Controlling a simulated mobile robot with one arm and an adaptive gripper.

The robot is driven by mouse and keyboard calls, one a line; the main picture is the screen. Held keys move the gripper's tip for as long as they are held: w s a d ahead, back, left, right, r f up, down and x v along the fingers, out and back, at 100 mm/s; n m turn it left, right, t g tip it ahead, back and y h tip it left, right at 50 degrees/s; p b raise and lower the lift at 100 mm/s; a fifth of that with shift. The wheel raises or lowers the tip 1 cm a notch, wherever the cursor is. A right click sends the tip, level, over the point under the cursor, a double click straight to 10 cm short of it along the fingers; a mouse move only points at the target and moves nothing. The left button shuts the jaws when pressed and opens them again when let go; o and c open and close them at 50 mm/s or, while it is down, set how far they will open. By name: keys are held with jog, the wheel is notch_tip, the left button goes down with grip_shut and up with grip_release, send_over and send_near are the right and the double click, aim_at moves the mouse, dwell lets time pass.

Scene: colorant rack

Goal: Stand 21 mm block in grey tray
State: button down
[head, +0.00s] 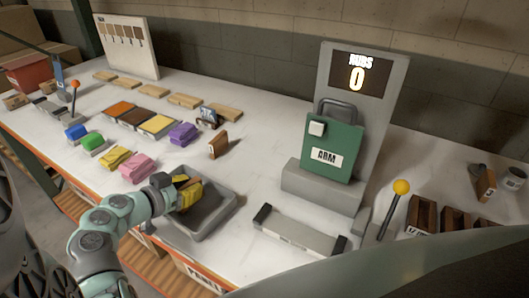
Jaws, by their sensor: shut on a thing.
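The grey tray (212,222) sits near the front edge of the white table, in the lower middle of the head view. My gripper (180,187) reaches in from the lower left, over the tray's back left part. It is shut on a small yellow-and-brown block (190,194), which looks tilted. I cannot tell whether the block touches the tray floor. The fingertips are small and partly hidden, and no size marking on the block can be read.
Behind the tray stands a brown block (218,146). Pink (138,166), yellow (112,158), purple (183,134) and green (92,141) bundles lie left of it. Right are a grey bar fixture (300,232), a green press (332,148) with a "RUBS 0" display (358,75), and a yellow-knobbed lever (401,187).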

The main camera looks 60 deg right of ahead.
jog(key=shift+f, duration=0.15)
jog(key=c, duration=1)
grip_release()
jog(key=shift+c, duration=0.2)
jog(key=shift+r, duration=0.2)
jog(key=b+v, duration=0.3)
jog(key=v, duration=0.8)
jog(key=shift+w, duration=0.15)
jog(key=shift+a+r, duration=0.2)
jog(key=shift+a, duration=0.3)
